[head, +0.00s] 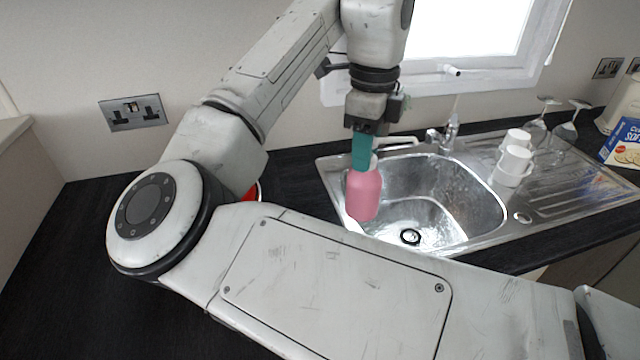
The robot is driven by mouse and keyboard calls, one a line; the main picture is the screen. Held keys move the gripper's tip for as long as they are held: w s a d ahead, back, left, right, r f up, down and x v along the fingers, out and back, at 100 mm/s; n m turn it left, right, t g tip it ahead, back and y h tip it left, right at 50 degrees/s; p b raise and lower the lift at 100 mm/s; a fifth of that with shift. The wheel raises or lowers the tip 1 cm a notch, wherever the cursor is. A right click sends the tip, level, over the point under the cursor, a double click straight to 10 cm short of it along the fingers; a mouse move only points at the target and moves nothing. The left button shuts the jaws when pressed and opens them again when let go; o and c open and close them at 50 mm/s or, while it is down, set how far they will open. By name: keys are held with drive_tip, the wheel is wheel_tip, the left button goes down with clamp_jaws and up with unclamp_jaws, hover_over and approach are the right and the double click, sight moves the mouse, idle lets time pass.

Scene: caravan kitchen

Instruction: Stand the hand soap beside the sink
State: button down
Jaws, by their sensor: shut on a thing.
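The hand soap (363,195) is a pink bottle with a white top, hanging upright below my gripper (362,150). My gripper has teal fingers shut on the bottle's top, and the fingers hide part of that top. In the picture the bottle overlaps the left rim and basin of the steel sink (470,205). I cannot tell whether the bottle's base touches anything. The dark counter (290,185) left of the sink is partly hidden by my arm.
White cups (513,160) and upturned glasses (565,130) stand on the drainer, with a tap (447,135) behind the basin. A blue box (622,143) is at the far right. Something red (252,193) shows behind my arm on the counter. The far-left counter is clear where visible.

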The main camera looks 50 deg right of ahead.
drive_tip(key=w+f+p, duration=0.1)
drive_tip(key=w+f, duration=0.8)
drive_tip(key=f, duration=0.2)
drive_tip(key=shift+d+p, duration=0.35)
drive_tip(key=shift+p, duration=0.05)
drive_tip(key=shift+f, duration=0.1)
drive_tip(key=c, duration=0.8)
unclamp_jaws()
drive_tip(key=shift+r+b, duration=0.45)
drive_tip(key=shift+r, duration=3.45)
